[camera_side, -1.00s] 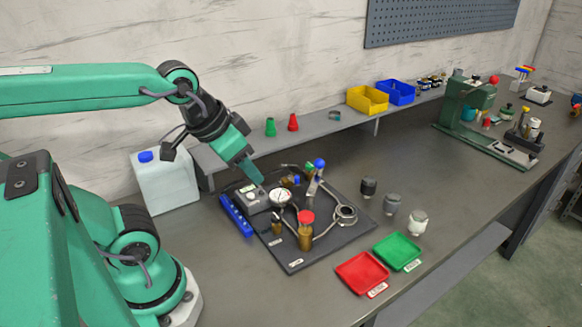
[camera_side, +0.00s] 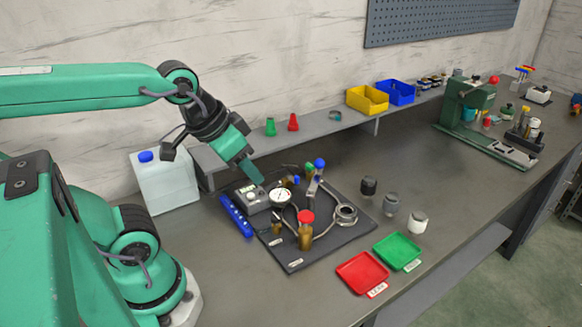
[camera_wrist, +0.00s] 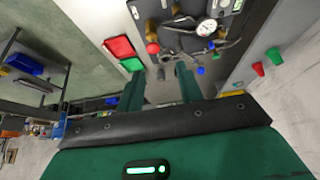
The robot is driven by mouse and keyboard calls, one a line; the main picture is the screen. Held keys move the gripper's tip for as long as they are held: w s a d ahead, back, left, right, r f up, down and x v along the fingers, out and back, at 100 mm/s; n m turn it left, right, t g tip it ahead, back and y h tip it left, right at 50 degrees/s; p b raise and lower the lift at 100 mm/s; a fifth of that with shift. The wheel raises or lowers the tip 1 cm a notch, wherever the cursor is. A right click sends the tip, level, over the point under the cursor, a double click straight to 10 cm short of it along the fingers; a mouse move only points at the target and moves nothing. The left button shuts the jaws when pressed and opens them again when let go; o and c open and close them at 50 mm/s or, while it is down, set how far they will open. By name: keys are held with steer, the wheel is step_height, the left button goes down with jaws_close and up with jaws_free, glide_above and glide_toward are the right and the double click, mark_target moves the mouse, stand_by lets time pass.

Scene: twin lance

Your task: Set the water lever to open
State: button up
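A dark board (camera_side: 330,236) holds a rig of hoses, valves and a round gauge (camera_side: 280,197). A blue knob (camera_side: 319,163) stands on a silver post at its back, with a green knob (camera_side: 309,168) beside it. A smaller blue piece (camera_side: 296,180) sits lower. I cannot tell which part is the water lever. A red knob (camera_side: 306,217) tops a brass fitting. My gripper (camera_side: 260,181) hangs over the grey box (camera_side: 251,197) at the board's back left, apart from the blue knobs. In the wrist view its two fingers (camera_wrist: 160,85) stand apart with nothing between them.
A blue bar (camera_side: 236,217) lies left of the board. Red (camera_side: 361,272) and green (camera_side: 397,250) trays sit at the front right. Several small jars stand right of the board. A white canister (camera_side: 166,182) stands behind left.

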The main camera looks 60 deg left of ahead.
steer(key=shift+w, duration=0.1)
steer(key=n+g, duration=0.6)
steer(key=n, duration=1.3)
glide_above(297, 177)
steer(key=f, duration=1.1)
steer(key=shift+d+f, duration=0.15)
steer(key=shift+d, duration=0.05)
steer(key=shift+a+f+n, duration=0.3)
steer(key=shift+f+n, duration=0.1)
steer(key=shift+f, duration=3.85)
